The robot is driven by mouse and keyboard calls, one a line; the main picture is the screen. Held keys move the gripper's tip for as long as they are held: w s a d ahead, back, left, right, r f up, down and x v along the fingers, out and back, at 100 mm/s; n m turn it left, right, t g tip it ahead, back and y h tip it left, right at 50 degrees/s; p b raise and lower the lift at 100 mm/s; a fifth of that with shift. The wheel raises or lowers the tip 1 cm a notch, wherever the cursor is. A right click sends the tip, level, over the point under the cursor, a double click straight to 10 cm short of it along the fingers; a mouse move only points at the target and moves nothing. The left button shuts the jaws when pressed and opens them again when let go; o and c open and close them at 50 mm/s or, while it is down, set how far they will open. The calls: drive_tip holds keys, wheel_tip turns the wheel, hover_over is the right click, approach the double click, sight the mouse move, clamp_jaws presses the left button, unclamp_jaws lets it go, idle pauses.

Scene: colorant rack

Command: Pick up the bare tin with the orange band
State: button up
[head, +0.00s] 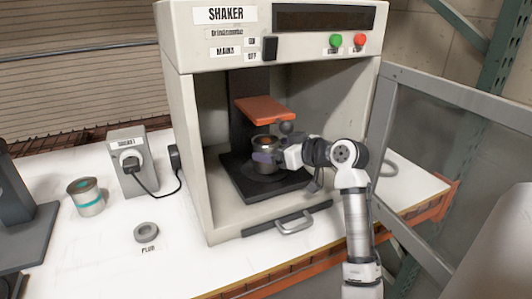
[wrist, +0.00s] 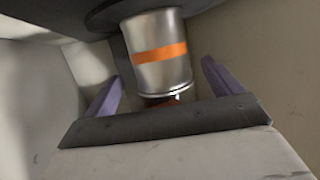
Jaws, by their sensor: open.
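The bare metal tin (head: 264,143) stands upright on the dark base plate inside the shaker cabinet, below an orange-red clamp plate (head: 265,110). In the wrist view the tin (wrist: 163,72) shows its orange band clearly, with a dark reddish patch at its lower end in the picture. My gripper (head: 265,157) reaches in from the right at the tin's height. Its purple fingers (wrist: 160,85) are open, one on each side of the tin, with visible gaps. In the head view a finger hides the tin's middle.
The shaker's walls (head: 194,150) enclose the tin, and its open door (head: 440,150) stands to the right. A handle (head: 293,224) sticks out in front.

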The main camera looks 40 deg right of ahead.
drive_tip(key=shift+p+x, duration=0.55)
drive_tip(key=shift+x, duration=1.25)
drive_tip(key=shift+a, duration=0.1)
drive_tip(key=c, duration=1.4)
drive_tip(key=shift+c, duration=0.7)
drive_tip(key=shift+r, duration=0.35)
